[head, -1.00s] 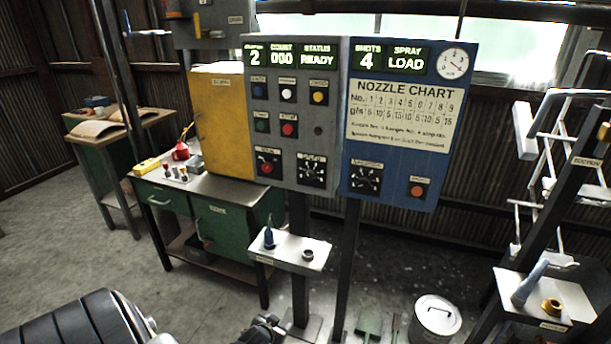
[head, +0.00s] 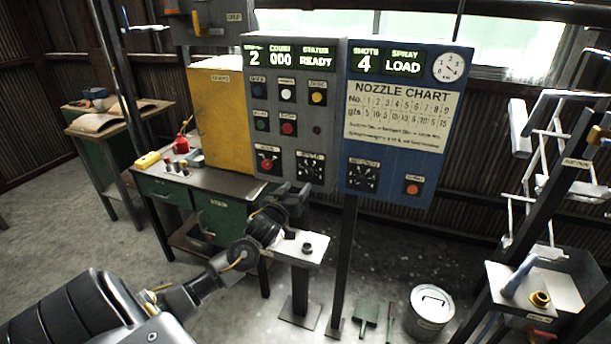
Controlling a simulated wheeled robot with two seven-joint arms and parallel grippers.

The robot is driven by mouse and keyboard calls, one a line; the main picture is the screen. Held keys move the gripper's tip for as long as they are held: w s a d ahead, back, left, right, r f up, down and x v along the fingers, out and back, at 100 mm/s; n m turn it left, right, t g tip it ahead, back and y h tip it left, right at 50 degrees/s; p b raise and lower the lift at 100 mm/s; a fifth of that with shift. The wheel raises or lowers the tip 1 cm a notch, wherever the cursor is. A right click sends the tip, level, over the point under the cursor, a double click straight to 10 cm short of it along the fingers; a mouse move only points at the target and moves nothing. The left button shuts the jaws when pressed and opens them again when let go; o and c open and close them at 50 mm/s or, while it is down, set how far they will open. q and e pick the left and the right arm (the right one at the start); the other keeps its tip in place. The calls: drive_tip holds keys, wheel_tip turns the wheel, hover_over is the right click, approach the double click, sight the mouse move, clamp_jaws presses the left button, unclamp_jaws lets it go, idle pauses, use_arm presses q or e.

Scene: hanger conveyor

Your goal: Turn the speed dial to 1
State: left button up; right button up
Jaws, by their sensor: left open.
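A grey control panel (head: 330,90) carries a black dial with white marks (head: 311,167) at its lower right. A similar black dial (head: 361,175) sits at the lower left of the blue panel (head: 400,190). Their labels are too blurred to read surely, and I cannot tell where either pointer stands. The grey panel's display (head: 289,57) reads 2, 000 and READY. My left gripper (head: 294,188) is open and empty, in front of and just below the grey panel's lower edge, apart from the dials as far as I see. My right gripper is out of view.
A red knob (head: 267,160) sits left of the grey panel's dial, with several buttons above. A small shelf (head: 312,254) is under the panel, partly behind my left arm. A yellow cabinet (head: 222,120) and green workbench (head: 165,212) stand left. A white bucket (head: 431,305) is on the floor.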

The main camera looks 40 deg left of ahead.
sight(307, 174)
use_arm(q)
drive_tip(key=p+x, duration=0.1)
drive_tip(key=x, duration=0.5)
drive_tip(key=shift+w, duration=0.15)
drive_tip(key=shift+x, duration=0.8)
drive_tip(key=shift+f, duration=0.15)
drive_tip(key=c, duration=1)
drive_tip(key=shift+o, duration=0.2)
drive_tip(key=shift+p, duration=0.3)
drive_tip(key=n, duration=0.5)
drive_tip(key=shift+n+p, duration=0.3)
drive_tip(key=shift+p, duration=0.1)
drive_tip(key=shift+n+p, duration=0.3)
drive_tip(key=shift+n, duration=1.4)
